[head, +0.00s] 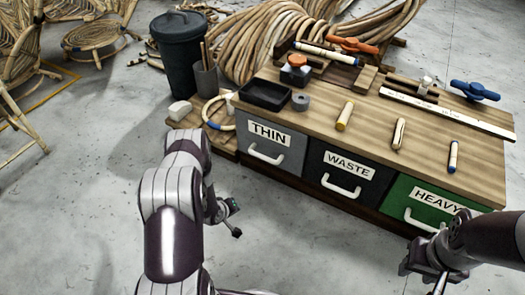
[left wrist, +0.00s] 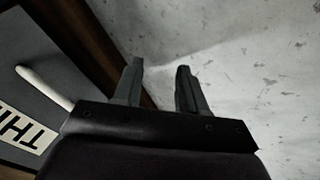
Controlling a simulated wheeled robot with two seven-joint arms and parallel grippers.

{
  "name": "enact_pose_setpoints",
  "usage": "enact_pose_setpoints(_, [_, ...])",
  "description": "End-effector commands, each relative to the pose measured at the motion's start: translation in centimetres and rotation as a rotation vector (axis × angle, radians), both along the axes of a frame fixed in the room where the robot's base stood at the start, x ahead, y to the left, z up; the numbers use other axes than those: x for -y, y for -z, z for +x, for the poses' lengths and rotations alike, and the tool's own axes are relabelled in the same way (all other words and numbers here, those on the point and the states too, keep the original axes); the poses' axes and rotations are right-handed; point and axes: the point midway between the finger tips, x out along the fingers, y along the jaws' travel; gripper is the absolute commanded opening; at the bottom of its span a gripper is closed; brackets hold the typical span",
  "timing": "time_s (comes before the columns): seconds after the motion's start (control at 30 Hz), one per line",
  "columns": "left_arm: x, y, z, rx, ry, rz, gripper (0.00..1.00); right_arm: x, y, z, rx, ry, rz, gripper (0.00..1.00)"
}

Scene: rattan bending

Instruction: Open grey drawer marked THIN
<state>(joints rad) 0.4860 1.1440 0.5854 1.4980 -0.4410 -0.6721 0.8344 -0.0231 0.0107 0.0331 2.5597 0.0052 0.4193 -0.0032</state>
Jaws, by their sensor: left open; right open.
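The grey drawer marked THIN (head: 288,143) is at the left end of the wooden bench front and looks shut. Its white handle (head: 266,155) is below the label; the handle also shows at the left of the left wrist view (left wrist: 45,88). My left gripper (head: 237,222) is in front of and below this drawer, apart from the handle. In the left wrist view its two fingers (left wrist: 158,85) are spread and empty, over the floor beside the drawer. My right gripper (head: 430,275) is open at the lower right, in front of the green HEAVY drawer (head: 402,204).
The dark WASTE drawer (head: 318,178) is in the middle, with its own white handle. The benchtop (head: 365,125) bears a black tray (head: 265,95), tools and several short rods. A dark bin (head: 180,60) stands behind left. The concrete floor in front is clear.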

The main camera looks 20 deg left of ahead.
Motion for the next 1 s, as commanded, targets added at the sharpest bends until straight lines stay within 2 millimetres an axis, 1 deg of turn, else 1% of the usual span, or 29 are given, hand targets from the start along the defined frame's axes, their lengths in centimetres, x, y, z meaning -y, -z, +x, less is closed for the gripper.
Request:
enact_pose_setpoints(0.03, [0.1, 0.2, 2.1, 0.171, -0.09, -0.097, 0.41, 0.0, -0.4, 0.0, -0.001, 0.0, 0.0, 0.43])
enact_pose_setpoints(0.07, [0.2, -0.4, 3.7, 0.28, -0.134, -0.168, 0.41, 0.0, -0.3, 0.0, -0.001, 0.0, 0.0, 0.43])
enact_pose_setpoints(0.1, [0.6, -2.0, 5.9, 0.416, -0.169, -0.265, 0.41, 0.0, -0.2, 0.0, -0.001, 0.0, 0.0, 0.43])
enact_pose_setpoints(0.13, [0.6, -3.8, 7.4, 0.51, -0.187, -0.332, 0.41, 0.0, -0.2, 0.0, -0.001, 0.0, 0.0, 0.43])
enact_pose_setpoints(0.17, [0.6, -5.5, 8.6, 0.583, -0.2, -0.398, 0.41, 0.0, -0.1, 0.0, -0.001, 0.0, 0.0, 0.43])
enact_pose_setpoints(0.2, [0.8, -7.2, 9.5, 0.652, -0.218, -0.481, 0.41, 0.0, -0.1, 0.0, -0.001, 0.0, 0.0, 0.43])
enact_pose_setpoints(0.23, [1.0, -7.8, 9.5, 0.675, -0.234, -0.531, 0.41, 0.0, -0.1, 0.0, -0.001, 0.0, 0.0, 0.43])
enact_pose_setpoints(0.3, [1.1, -8.5, 9.9, 0.702, -0.265, -0.602, 0.41, 0.0, 0.1, 0.0, -0.001, 0.0, 0.0, 0.43])
enact_pose_setpoints(0.37, [1.2, -8.2, 10.4, 0.699, -0.277, -0.621, 0.41, 0.0, 0.6, 0.0, -0.001, 0.0, 0.0, 0.43])
enact_pose_setpoints(0.43, [1.3, -7.7, 11.5, 0.699, -0.278, -0.622, 0.41, 0.0, 1.6, 0.0, -0.001, 0.0, 0.0, 0.43])
enact_pose_setpoints(0.6, [1.8, -6.4, 15.8, 0.7, -0.275, -0.619, 0.41, 0.0, 4.6, 0.0, -0.001, 0.0, 0.0, 0.43])
enact_pose_setpoints(0.7, [2.1, -5.9, 18.2, 0.699, -0.278, -0.619, 0.41, 0.0, 6.2, 0.0, -0.001, 0.0, 0.0, 0.43])
enact_pose_setpoints(0.8, [2.4, -5.7, 20.1, 0.698, -0.278, -0.618, 0.41, 0.0, 7.3, 0.0, -0.001, 0.0, 0.0, 0.43])
enact_pose_setpoints(0.9, [2.5, -5.7, 21.4, 0.698, -0.279, -0.618, 0.41, 0.0, 8.0, 0.0, -0.001, 0.0, 0.0, 0.43])
enact_pose_setpoints(1.0, [2.5, -5.9, 22.0, 0.698, -0.28, -0.617, 0.41, 0.0, 8.1, 0.0, -0.001, 0.0, 0.0, 0.43])
